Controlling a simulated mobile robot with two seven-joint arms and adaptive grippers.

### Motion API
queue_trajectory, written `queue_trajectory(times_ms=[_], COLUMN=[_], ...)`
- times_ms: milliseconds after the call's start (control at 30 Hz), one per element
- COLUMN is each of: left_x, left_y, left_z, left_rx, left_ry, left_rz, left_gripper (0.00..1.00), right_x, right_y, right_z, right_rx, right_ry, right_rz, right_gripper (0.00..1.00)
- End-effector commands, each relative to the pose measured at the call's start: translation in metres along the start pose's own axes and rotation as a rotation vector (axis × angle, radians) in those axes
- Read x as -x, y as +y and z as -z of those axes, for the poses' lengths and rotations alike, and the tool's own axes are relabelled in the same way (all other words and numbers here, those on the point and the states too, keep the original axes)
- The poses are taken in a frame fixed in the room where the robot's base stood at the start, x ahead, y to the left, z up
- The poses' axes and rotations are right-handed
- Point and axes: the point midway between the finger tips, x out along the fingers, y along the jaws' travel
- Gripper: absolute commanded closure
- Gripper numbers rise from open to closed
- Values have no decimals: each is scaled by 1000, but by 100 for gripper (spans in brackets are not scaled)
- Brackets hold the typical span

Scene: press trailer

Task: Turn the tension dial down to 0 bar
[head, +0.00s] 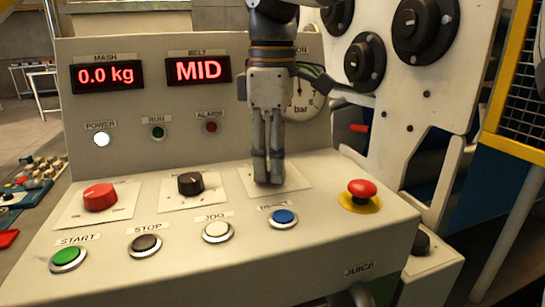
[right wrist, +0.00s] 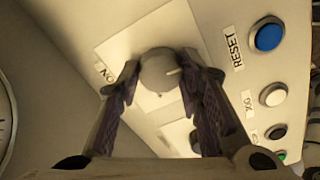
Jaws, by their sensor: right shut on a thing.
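In the head view the right gripper (head: 268,182) points down onto the third dial plate (head: 297,178) and hides the knob. The round bar gauge (head: 306,98) behind is partly covered by the gripper; its reading cannot be told. My left gripper is not in view.
A red dial (head: 100,197) and a black dial (head: 190,183) sit to the left. START (head: 68,258), STOP (head: 145,245), JOG (head: 217,231) and blue RESET (head: 284,218) buttons line the front. A red emergency button (head: 361,190) stands to the right. Displays read 0.0 kg and MID.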

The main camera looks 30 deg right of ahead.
Motion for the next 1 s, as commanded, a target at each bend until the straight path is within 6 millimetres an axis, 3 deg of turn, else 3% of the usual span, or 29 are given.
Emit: queue_trajectory(times_ms=[500, 1000], left_x=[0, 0], left_y=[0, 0], left_z=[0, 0], left_rx=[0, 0], left_ry=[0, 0], left_rz=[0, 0], left_gripper=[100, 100], right_x=[0, 0], right_y=[0, 0], right_z=[0, 0], right_rx=[448, 652], right_ry=[1, 0], right_rz=[2, 2], right_gripper=[95, 95])
